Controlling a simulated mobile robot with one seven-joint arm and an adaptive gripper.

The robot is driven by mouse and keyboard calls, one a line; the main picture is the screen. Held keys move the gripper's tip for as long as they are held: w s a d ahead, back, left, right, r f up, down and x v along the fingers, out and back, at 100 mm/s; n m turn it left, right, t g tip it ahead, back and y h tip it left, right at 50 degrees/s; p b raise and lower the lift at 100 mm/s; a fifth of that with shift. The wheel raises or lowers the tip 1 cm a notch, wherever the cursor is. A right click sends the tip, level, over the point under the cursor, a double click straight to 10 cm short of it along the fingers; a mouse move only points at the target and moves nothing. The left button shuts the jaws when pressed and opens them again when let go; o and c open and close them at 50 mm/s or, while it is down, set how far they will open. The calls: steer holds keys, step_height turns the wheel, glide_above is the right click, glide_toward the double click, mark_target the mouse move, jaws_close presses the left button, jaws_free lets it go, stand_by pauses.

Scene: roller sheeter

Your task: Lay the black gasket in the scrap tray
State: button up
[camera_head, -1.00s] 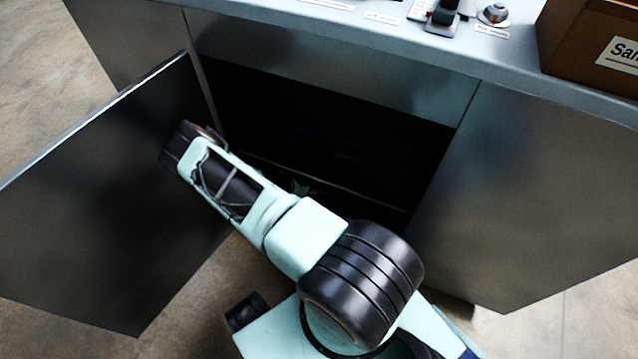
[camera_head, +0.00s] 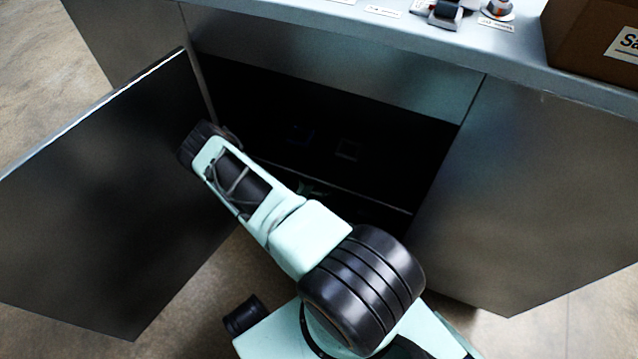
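No black gasket can be made out; the inside of the open cabinet (camera_head: 330,110) is very dark. Two faint small shapes show on its floor, too dim to name. No scrap tray can be told for sure. My arm reaches up from the bottom of the picture to the cabinet's opening, at its left side near the open door. My gripper is not visible; the arm's far end hides it or it is in the dark.
The cabinet's left door (camera_head: 110,200) stands open, close to my arm. The right panel (camera_head: 540,200) bounds the opening on the right. The countertop (camera_head: 510,55) above holds a brown box (camera_head: 590,45), a knob (camera_head: 497,9) and a dark switch-like part (camera_head: 445,12).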

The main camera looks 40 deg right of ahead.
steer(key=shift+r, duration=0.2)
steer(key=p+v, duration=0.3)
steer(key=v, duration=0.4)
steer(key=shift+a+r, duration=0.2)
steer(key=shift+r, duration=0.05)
